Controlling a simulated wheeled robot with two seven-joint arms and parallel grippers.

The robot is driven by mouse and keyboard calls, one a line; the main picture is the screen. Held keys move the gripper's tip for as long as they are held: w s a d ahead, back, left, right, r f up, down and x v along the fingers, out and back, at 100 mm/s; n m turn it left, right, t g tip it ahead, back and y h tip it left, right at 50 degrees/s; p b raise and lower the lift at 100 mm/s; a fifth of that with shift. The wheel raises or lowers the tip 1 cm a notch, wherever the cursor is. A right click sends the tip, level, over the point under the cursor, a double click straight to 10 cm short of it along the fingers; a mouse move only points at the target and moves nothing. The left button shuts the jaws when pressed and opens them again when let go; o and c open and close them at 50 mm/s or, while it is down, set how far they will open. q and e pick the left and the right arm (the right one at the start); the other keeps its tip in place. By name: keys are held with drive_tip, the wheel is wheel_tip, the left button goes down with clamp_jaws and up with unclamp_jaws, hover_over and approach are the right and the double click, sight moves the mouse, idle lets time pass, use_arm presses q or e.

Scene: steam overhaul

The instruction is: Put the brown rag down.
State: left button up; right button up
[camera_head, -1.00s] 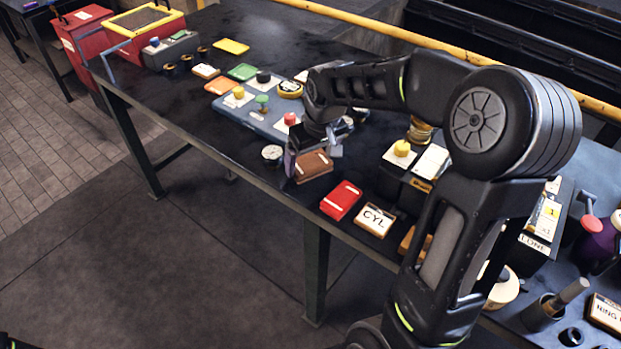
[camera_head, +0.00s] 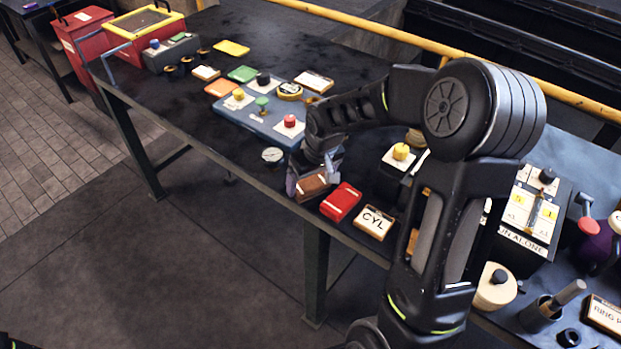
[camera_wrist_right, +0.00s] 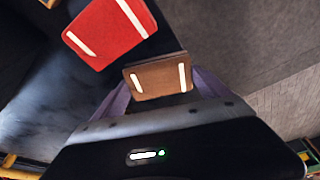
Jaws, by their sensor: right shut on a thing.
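The brown rag (camera_head: 312,187) is a folded flat pad with pale stripes, near the front edge of the dark bench. It also shows in the right wrist view (camera_wrist_right: 158,78), between the purple fingers of my right gripper (camera_wrist_right: 161,90). My right gripper (camera_head: 312,179) is shut on it. I cannot tell whether the rag touches the bench top. A red rag (camera_head: 342,201) with pale stripes lies just right of it, and at upper left in the wrist view (camera_wrist_right: 108,32). My left gripper is not in view.
A CYL plaque (camera_head: 374,222) lies right of the red rag. A round gauge (camera_head: 272,155) sits to the left near the front edge. A blue-grey tray (camera_head: 262,120) with coloured knobs lies behind. The bench's front edge is close, with open floor beyond.

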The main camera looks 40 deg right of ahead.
drive_tip(key=shift+f, duration=0.2)
drive_tip(key=o, duration=1.2)
drive_tip(key=shift+r, duration=0.1)
drive_tip(key=shift+r, duration=0.1)
drive_tip(key=shift+r, duration=0.2)
drive_tip(key=b+v, duration=0.1)
drive_tip(key=v, duration=1)
drive_tip(key=shift+s+r, duration=0.2)
drive_tip(key=shift+r, duration=0.15)
drive_tip(key=shift+f, duration=0.1)
